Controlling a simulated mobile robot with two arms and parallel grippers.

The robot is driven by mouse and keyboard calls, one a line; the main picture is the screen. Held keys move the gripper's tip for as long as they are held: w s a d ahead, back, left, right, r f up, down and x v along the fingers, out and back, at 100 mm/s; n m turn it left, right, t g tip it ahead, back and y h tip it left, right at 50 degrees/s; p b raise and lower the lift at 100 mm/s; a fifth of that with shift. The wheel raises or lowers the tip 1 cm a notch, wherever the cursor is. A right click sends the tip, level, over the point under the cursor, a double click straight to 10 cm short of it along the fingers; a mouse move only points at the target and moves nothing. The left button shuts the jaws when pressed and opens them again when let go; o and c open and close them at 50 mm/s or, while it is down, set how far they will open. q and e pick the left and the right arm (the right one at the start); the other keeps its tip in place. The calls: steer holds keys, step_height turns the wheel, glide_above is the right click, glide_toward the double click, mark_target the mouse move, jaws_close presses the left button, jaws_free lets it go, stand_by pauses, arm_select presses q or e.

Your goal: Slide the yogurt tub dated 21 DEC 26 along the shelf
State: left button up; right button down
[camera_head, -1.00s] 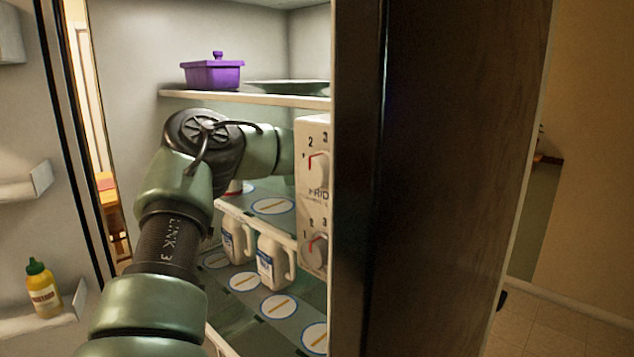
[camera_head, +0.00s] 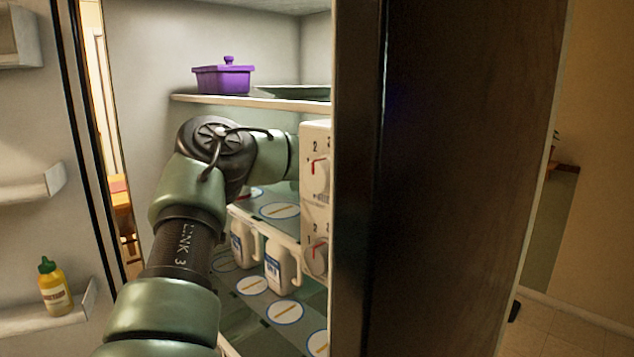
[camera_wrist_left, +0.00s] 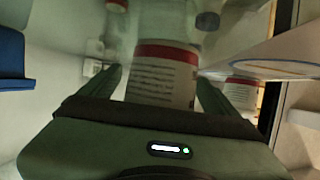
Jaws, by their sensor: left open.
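In the left wrist view a white tub with a red band and lines of dark print (camera_wrist_left: 163,75) lies between the two fingers of my left gripper (camera_wrist_left: 160,82). The fingers are open, one on each side of it; I cannot tell whether they touch it. No date is readable. A similar red-banded tub (camera_wrist_left: 242,92) stands to the right, and part of another (camera_wrist_left: 117,4) shows at the top. In the head view my left arm reaches into the fridge, and its gripper is hidden behind the control panel. My right gripper is not in view.
The fridge control panel (camera_head: 316,200) and a dark door (camera_head: 450,180) block the right side. A purple dish (camera_head: 224,77) stands on the upper shelf (camera_head: 205,98). White jugs (camera_head: 281,268) stand lower down. A mustard bottle (camera_head: 54,287) stands on the door rack at left.

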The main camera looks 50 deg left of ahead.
arm_select(q)
steer(key=b+v, duration=0.2)
steer(key=v, duration=0.5)
steer(key=shift+d+b, duration=0.1)
steer(key=shift+b, duration=0.25)
steer(key=shift+d+r, duration=0.1)
steer(key=shift+d, duration=0.2)
